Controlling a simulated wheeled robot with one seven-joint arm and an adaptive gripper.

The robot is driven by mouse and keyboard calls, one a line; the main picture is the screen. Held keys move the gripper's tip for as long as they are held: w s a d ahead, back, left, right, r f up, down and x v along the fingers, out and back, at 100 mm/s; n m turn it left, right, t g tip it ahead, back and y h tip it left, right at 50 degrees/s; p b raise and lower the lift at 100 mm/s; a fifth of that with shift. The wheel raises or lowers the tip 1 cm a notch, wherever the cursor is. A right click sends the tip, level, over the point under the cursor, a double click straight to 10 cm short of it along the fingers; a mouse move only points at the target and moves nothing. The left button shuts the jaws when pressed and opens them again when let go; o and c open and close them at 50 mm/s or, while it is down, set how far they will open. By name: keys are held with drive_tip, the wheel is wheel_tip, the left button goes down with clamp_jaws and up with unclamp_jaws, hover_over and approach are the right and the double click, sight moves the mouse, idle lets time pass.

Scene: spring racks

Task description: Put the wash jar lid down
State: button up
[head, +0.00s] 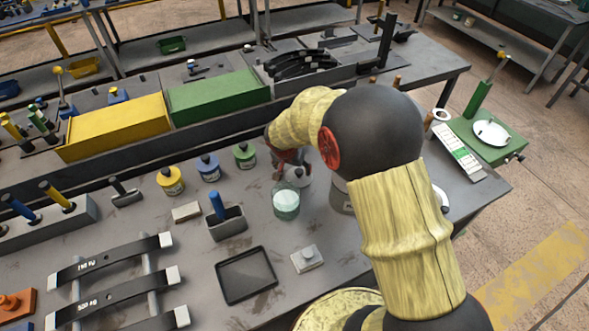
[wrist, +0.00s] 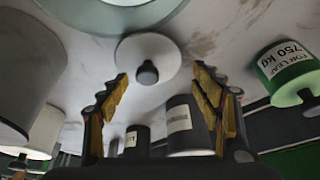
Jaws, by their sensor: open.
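The wash jar lid (wrist: 140,50) is a pale round disc with a dark knob. In the wrist view it appears to lie flat on the grey bench top, apart from the jar. My gripper (wrist: 161,75) is open, with its fingertips on either side of the knob and a gap on each side. In the head view my gripper (head: 291,168) is low over the bench, partly hiding the lid (head: 303,181). The glass wash jar (head: 286,205) with pale greenish contents stands just in front of the lid, with its top uncovered.
Green (head: 244,158), blue (head: 208,171) and yellow (head: 170,183) jars stand left of my gripper. A green box (head: 215,103) is behind. A large pale cylinder (wrist: 22,65) stands close by.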

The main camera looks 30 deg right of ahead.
drive_tip(key=s+a+r+n+p, duration=0.1)
drive_tip(key=s+a+r, duration=0.1)
drive_tip(key=s+r, duration=0.35)
drive_tip(key=s+a+r+n+t, duration=0.1)
drive_tip(key=s+r, duration=0.1)
drive_tip(key=r, duration=0.7)
drive_tip(key=s+a+r+n+p, duration=0.1)
drive_tip(key=s+a+r, duration=0.15)
drive_tip(key=r, duration=0.45)
drive_tip(key=s+a+r+n+y, duration=0.1)
drive_tip(key=s+a+r+n, duration=0.1)
drive_tip(key=s, duration=0.7)
drive_tip(key=s+a+r+n+t+y, duration=0.1)
drive_tip(key=s+a+r+n+y, duration=0.1)
drive_tip(key=s, duration=0.8)
wheel_tip(320, 180, up, 3)
drive_tip(key=shift+a+f+n, duration=0.2)
drive_tip(key=shift+a+n, duration=0.1)
drive_tip(key=shift+n, duration=0.6)
drive_tip(key=shift+c, duration=0.5)
